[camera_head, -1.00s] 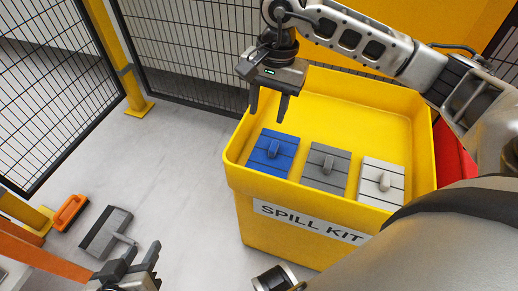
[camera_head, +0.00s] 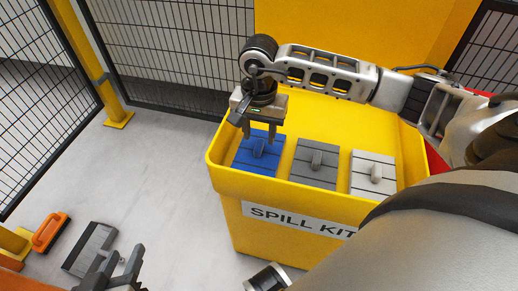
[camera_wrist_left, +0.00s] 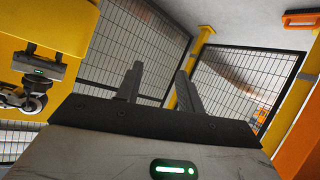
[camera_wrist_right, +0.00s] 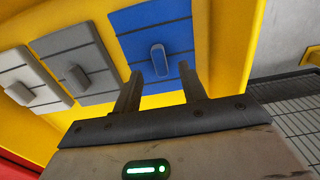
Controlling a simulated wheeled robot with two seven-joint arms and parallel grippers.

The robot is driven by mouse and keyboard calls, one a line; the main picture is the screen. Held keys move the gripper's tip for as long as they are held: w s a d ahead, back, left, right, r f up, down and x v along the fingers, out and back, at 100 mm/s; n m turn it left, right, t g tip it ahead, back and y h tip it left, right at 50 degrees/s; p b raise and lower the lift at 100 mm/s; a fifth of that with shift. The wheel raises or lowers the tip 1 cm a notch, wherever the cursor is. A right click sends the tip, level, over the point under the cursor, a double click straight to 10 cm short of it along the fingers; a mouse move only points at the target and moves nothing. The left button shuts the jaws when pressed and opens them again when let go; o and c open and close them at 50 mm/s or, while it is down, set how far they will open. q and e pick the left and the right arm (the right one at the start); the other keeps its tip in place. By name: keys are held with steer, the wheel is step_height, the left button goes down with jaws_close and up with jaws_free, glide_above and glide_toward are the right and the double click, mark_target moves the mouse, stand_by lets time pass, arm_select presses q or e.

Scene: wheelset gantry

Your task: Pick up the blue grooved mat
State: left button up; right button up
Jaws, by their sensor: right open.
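The blue grooved mat (camera_head: 244,158), with a raised handle, lies in the yellow spill kit bin (camera_head: 215,170), at the left of a row of mats. It also shows in the right wrist view (camera_wrist_right: 180,37). My right gripper (camera_head: 261,138) is open and empty, with its fingers pointing down over the blue mat. In the right wrist view its fingertips (camera_wrist_right: 160,72) appear on either side of the handle's near end; I cannot tell the exact height gap. My left gripper (camera_head: 127,262) is low at the left, away from the bin; its fingers (camera_wrist_left: 157,85) are apart and empty.
A dark grey mat (camera_head: 314,173) and a light grey mat (camera_head: 374,184) lie beside the blue one. The bin walls surround them. A grey flat-headed tool (camera_head: 88,248) and an orange-handled item (camera_head: 50,232) are on the left. Mesh fencing (camera_head: 170,50) stands behind open floor.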

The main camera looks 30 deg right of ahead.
mark_target(259, 144)
step_height(259, 144, down, 3)
steer(key=shift+f+b, duration=0.1)
steer(key=shift+b, duration=0.25)
steer(key=shift+f, duration=0.35)
steer(key=c, duration=0.7)
arm_select(q)
steer(key=shift+d+r, duration=0.25)
steer(key=shift+r, duration=0.3)
arm_select(e)
jaws_close()
